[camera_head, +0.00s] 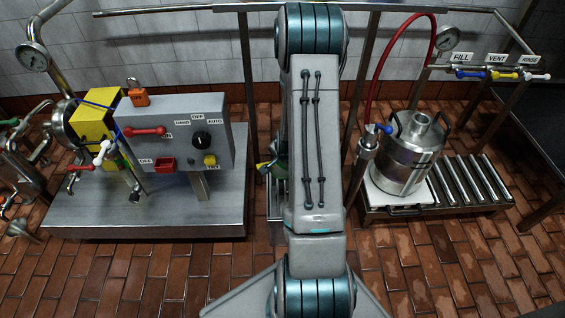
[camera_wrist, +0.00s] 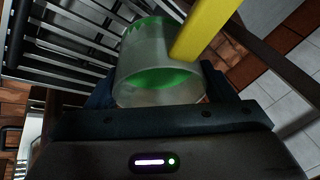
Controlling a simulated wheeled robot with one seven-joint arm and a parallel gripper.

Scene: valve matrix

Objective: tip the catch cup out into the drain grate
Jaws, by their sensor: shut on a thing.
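The catch cup (camera_wrist: 150,85) is a cloudy, see-through cup with green showing inside and along its far rim. It fills the middle of the wrist view and looks tilted there. My gripper (camera_wrist: 160,98) is shut on the cup, with dark fingers at its sides. A yellow bar (camera_wrist: 207,25) stands against the cup's right side; I cannot tell if it is a handle. A grate of metal bars (camera_wrist: 60,42), apparently the drain grate, lies behind the cup at upper left. In the head view my arm hides most of this; a green and yellow bit shows left of it.
A grey control panel (camera_head: 225,150) with a red lever and a dial stands on a steel bench (camera_head: 150,215) at left. A steel vessel (camera_head: 408,155) stands right of my arm, beside rollers (camera_head: 465,180) and a red hose (camera_head: 378,70). The brick floor in front is clear.

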